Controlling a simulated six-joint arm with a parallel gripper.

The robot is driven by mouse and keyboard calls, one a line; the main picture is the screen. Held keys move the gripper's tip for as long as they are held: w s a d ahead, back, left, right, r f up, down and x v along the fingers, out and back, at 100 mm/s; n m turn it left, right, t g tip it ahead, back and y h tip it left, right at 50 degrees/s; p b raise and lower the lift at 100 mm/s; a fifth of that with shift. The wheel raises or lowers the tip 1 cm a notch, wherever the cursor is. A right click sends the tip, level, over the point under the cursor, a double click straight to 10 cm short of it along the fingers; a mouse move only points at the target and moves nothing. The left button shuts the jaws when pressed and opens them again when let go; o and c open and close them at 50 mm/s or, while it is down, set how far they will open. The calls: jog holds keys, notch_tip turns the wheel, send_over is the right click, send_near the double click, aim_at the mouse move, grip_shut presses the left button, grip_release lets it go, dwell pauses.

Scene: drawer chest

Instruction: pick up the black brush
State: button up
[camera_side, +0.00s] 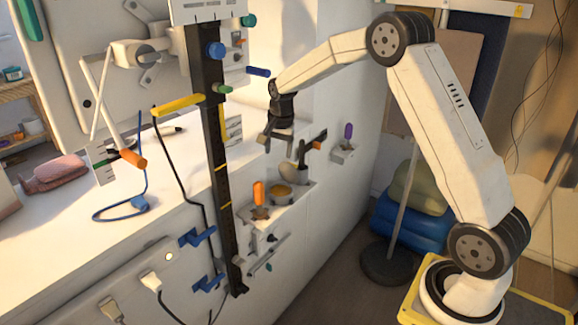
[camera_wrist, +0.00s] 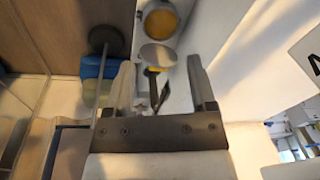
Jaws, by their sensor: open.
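In the side view my gripper (camera_side: 279,143) points down beside the white wall, just above a small white shelf. Its two fingers are apart and hold nothing. A dark upright thing (camera_side: 303,160), which looks like the black brush, stands in a holder below and to the right of the fingers. In the wrist view my gripper (camera_wrist: 160,65) is open. A black handle with a yellow band, likely the black brush (camera_wrist: 152,84), shows between the fingers, apart from both. It stands by a round pale cup (camera_wrist: 158,53). Its lower part is hard to make out.
A yellow-filled bowl (camera_side: 279,192) and an orange-handled tool (camera_side: 258,194) sit on the shelf near the holder. A purple-handled tool (camera_side: 348,131) is in a wall holder to the right. A black vertical rail (camera_side: 222,190) stands to the left.

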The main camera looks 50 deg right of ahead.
jog(key=w+d+m, duration=0.4)
jog(key=d+m, duration=0.1)
jog(key=d, duration=0.3)
jog(key=m+g, duration=0.2)
jog(key=m, duration=0.3)
send_over(302, 170)
jog(key=shift+w+d+f, duration=0.1)
jog(key=shift+d+f, duration=0.1)
jog(key=shift+f, duration=0.25)
jog(key=shift+w+d+f, duration=0.1)
jog(key=shift+d+f, duration=0.05)
jog(key=shift+f, duration=0.25)
jog(key=shift+f, duration=1.3)
jog(key=shift+f, duration=0.1)
jog(key=shift+w+f, duration=0.1)
jog(key=shift+f, duration=2.45)
